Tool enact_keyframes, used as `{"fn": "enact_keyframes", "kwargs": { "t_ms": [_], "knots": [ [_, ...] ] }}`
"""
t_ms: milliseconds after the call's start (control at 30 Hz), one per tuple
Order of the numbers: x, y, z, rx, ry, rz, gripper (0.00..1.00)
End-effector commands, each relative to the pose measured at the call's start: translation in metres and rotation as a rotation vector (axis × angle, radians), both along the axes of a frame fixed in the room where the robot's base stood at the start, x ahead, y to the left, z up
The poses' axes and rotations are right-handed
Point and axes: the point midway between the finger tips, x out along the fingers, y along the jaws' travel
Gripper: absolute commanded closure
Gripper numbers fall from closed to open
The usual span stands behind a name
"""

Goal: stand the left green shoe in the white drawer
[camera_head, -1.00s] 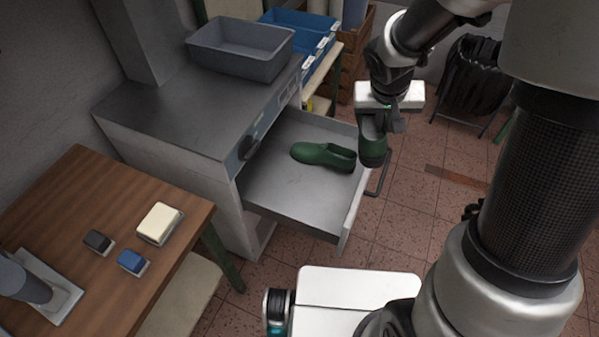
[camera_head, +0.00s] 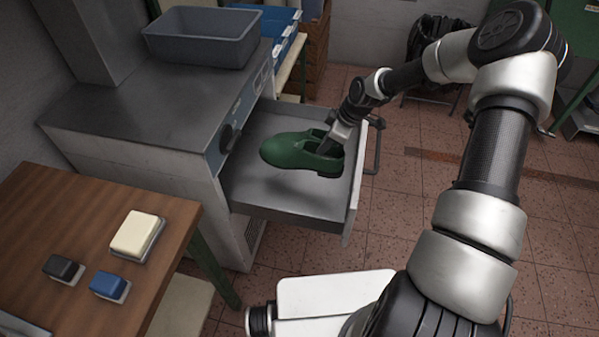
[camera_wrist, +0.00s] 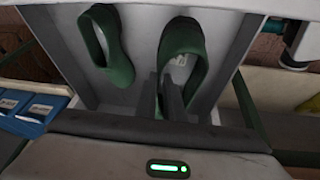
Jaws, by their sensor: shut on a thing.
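The white drawer (camera_head: 290,203) is pulled out, with a grey floor. My gripper (camera_head: 326,149) is shut on the back part of a green shoe (camera_head: 291,152), its fingers reaching into the shoe's opening. The held shoe is over the drawer, sole down and toe to the left. A shadow on the drawer floor suggests it is slightly above the floor; contact cannot be told. A second green shoe lies behind it, mostly hidden in the head view. In the wrist view the second shoe (camera_wrist: 108,45) is left of the held shoe (camera_wrist: 188,55), apart from it.
The cabinet top (camera_head: 150,100) carries a grey bin (camera_head: 205,45). The drawer's front panel (camera_head: 354,195) and handle (camera_head: 375,145) stand right of the shoes. A wooden table (camera_head: 90,225) with small blocks is at left. The drawer's near floor is clear.

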Motion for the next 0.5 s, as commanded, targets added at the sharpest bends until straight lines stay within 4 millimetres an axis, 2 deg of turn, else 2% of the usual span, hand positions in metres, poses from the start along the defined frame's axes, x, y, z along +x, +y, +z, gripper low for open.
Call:
{"fn": "enact_keyframes", "kwargs": {
  "t_ms": [33, 167, 500],
  "knots": [
    [0.009, -0.002, -0.014, 0.005, 0.0, 0.034, 1.0],
    [0.018, -0.007, -0.023, 0.003, 0.007, 0.097, 1.0],
    [0.019, -0.008, -0.077, 0.001, 0.01, 0.114, 1.0]
  ]
}}
